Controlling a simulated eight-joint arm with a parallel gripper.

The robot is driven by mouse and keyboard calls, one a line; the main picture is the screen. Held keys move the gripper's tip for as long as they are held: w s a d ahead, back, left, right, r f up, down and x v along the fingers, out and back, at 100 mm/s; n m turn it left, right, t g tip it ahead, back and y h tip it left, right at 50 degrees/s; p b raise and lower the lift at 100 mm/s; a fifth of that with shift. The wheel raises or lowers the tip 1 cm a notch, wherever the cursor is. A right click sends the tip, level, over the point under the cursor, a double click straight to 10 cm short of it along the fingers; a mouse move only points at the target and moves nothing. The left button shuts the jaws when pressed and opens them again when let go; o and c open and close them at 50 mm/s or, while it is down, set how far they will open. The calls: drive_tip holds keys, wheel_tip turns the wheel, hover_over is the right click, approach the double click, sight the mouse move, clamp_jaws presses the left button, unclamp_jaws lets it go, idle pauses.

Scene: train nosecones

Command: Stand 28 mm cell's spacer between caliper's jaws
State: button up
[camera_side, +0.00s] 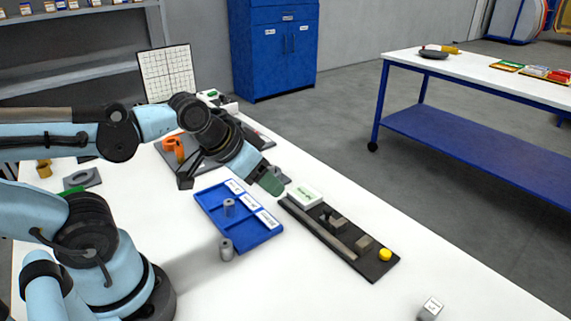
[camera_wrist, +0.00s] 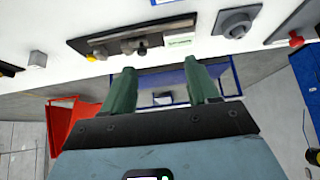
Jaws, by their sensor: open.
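A blue tray (camera_side: 222,232) with labelled cells lies mid-table in the side view; the labels are too small to read. One grey cylindrical spacer (camera_side: 229,207) stands in the tray. Another grey spacer (camera_side: 227,249) stands upright by the tray's front edge. The caliper (camera_side: 325,229) lies on a dark board right of the tray, with blocky jaws and a yellow button (camera_side: 385,254). It also shows in the wrist view (camera_wrist: 120,42). My gripper (camera_side: 272,183) has green fingers and hangs above the area between tray and caliper. In the wrist view its fingers (camera_wrist: 160,65) are apart, with nothing between them.
A white box with a green label (camera_side: 306,196) sits at the caliper board's far end. A small grey block (camera_side: 431,309) lies near the table's front right. Orange parts (camera_side: 173,146) and a gridded board (camera_side: 167,74) stand farther back.

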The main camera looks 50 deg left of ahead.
idle(0.4)
drive_tip(key=m+g, duration=0.1)
drive_tip(key=g, duration=0.6)
approach(224, 244)
drive_tip(key=shift+f, duration=5.1)
clamp_jaws()
